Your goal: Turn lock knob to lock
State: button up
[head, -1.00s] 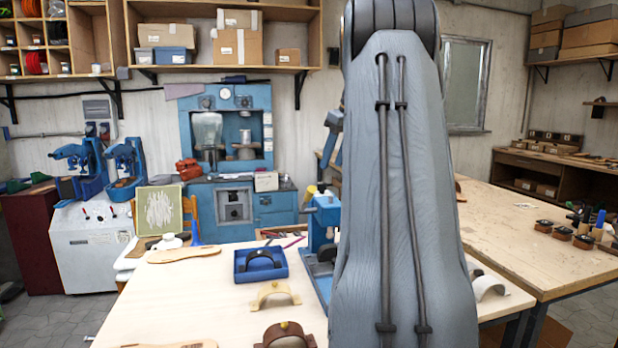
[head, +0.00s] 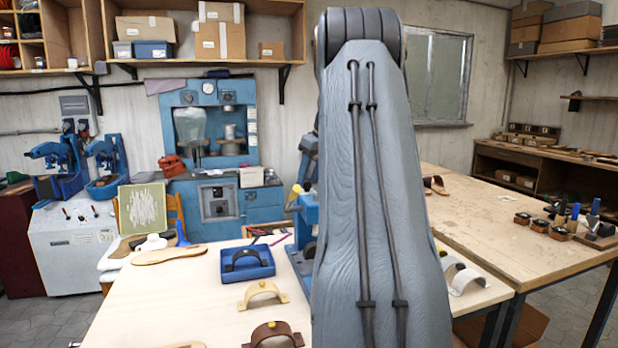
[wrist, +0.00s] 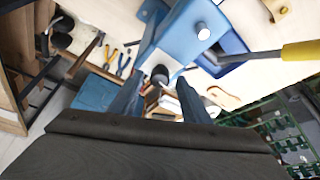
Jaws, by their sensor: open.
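A blue bench press (head: 303,226) stands on the pale table, partly hidden behind my arm in the head view. In the wrist view its blue body (wrist: 178,32) is close, with a silver round knob (wrist: 203,31) on it and a lever with a yellow handle (wrist: 301,52) to the right. A dark round knob (wrist: 160,74) shows beyond the gap between my fingers. I cannot tell for sure which one is the lock knob. My gripper (wrist: 160,84) is open, its two fingers apart with nothing visibly held. Contact with the press cannot be made out.
A blue tray (head: 247,264) with a dark arched part lies left of the press. Cream (head: 262,295) and brown (head: 273,334) arched pieces lie nearer. Pliers (wrist: 122,66) show in the wrist view. A second table (head: 485,235) stands at right.

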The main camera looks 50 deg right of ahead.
jog(key=c, duration=1)
jog(key=shift+c, duration=0.2)
jog(key=shift+m, duration=0.4)
jog(key=m+h, duration=0.1)
jog(key=m, duration=0.2)
jog(key=shift+a, duration=0.15)
jog(key=m+h, duration=0.1)
jog(key=m, duration=0.2)
jog(key=shift+w+a+m+g+h, duration=0.1)
jog(key=shift+w+m+g+h, duration=0.05)
jog(key=shift+m+g+h, duration=0.2)
jog(key=m+g+h+b, duration=0.1)
jog(key=m, duration=0.2)
jog(key=shift+w+m, duration=0.1)
jog(key=shift+m, duration=0.15)
jog(key=shift+m+g+h+b, duration=0.35)
jog(key=shift+m+g+b, duration=0.25)
jog(key=shift+m, duration=1.3)
jog(key=o, duration=1)
